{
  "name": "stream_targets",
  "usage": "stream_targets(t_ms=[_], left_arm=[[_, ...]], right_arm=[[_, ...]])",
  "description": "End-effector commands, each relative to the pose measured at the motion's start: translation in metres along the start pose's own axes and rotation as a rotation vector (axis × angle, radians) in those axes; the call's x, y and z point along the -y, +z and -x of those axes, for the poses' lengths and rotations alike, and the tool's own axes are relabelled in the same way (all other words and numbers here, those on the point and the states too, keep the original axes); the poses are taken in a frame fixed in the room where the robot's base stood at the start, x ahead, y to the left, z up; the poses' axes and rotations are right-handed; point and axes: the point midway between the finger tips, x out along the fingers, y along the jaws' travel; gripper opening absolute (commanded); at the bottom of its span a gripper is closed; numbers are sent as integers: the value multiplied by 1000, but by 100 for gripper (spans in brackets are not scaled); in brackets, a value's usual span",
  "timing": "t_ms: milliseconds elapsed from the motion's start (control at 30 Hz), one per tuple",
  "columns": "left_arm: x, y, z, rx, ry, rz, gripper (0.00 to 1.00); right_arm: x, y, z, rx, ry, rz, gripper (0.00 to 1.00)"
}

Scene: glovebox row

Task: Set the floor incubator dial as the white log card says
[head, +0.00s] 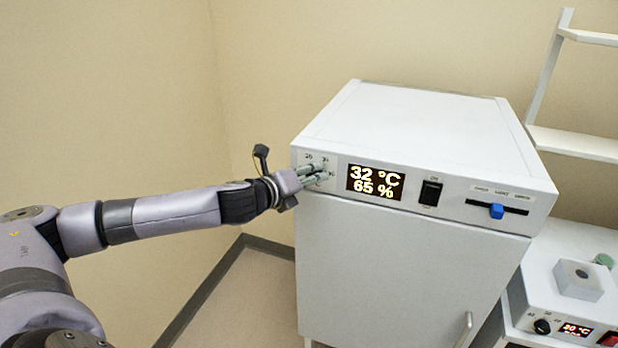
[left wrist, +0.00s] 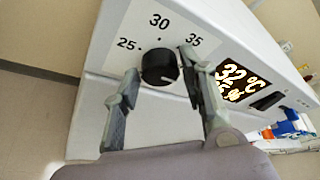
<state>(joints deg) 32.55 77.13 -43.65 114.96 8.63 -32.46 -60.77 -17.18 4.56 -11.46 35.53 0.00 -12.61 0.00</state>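The floor incubator (head: 400,290) is a white cabinet with a sloped front panel. Its lit display (head: 375,183) reads 32 °C and 65 %. The black dial (left wrist: 160,67) sits left of the display, among marks including 25, 30 and 35; a short white line shows toward its lower right. My left gripper (head: 322,175) is at the dial. In the left wrist view its fingers (left wrist: 158,72) stand apart on either side of the dial, with a gap at the left finger; contact at the right finger is unclear. No white log card shows. My right gripper is out of view.
Right of the dial are a black rocker switch (head: 430,192) and a slider with a blue knob (head: 496,211). A smaller device (head: 570,300) with its own dial and display stands at the lower right, below a white shelf rack (head: 575,142). Floor left of the cabinet is clear.

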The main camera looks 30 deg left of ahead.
Motion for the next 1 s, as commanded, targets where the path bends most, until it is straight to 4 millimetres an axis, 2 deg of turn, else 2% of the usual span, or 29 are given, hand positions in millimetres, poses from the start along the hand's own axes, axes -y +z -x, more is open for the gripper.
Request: stream_targets(t_ms=[133,400,533,1000], left_arm=[[0,1,0,1,-1,1,50],[1,1,0,2,-2,1,50],[-1,2,7,3,1,-2,50],[0,1,83,1,1,-10,50]], right_arm=[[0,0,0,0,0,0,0],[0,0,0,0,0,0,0],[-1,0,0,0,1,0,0],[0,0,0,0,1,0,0]])
